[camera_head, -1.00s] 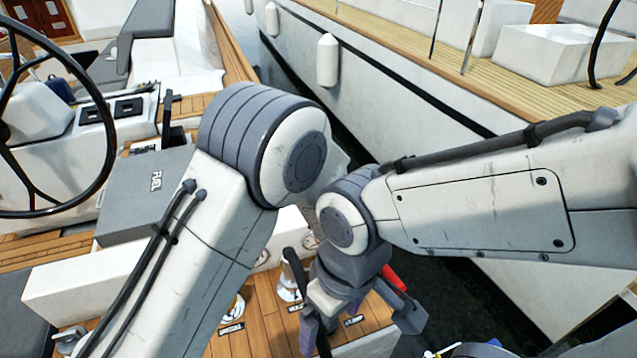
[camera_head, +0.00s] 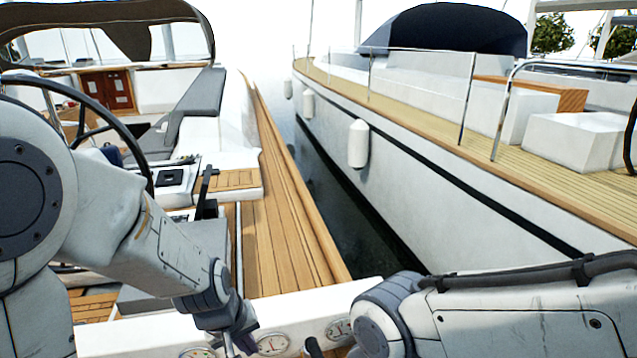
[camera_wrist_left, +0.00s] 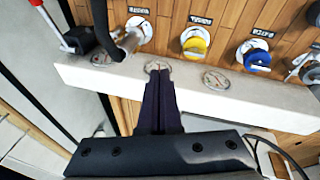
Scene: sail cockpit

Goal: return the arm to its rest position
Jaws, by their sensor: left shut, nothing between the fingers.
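My left arm (camera_head: 170,245) comes in from the left in the head view, bent at its large round joint. My left gripper (camera_head: 240,342) points down at the bottom of the picture, beside a white ledge with round gauges (camera_head: 272,344). In the left wrist view its two dark fingers (camera_wrist_left: 158,78) are together with nothing between them. They overlap the pale ledge (camera_wrist_left: 110,75) in the picture; whether they touch it I cannot tell. My right arm (camera_head: 520,310) reaches in from the right, and its gripper is below the picture's edge.
A steering wheel (camera_head: 135,140) stands at the left, partly behind my left arm. A second boat's white hull (camera_head: 430,180) with a hanging fender (camera_head: 358,144) lies to the right across dark water. In the left wrist view a winch handle (camera_wrist_left: 100,35) and a yellow-ringed fitting (camera_wrist_left: 195,44) lie beyond the ledge.

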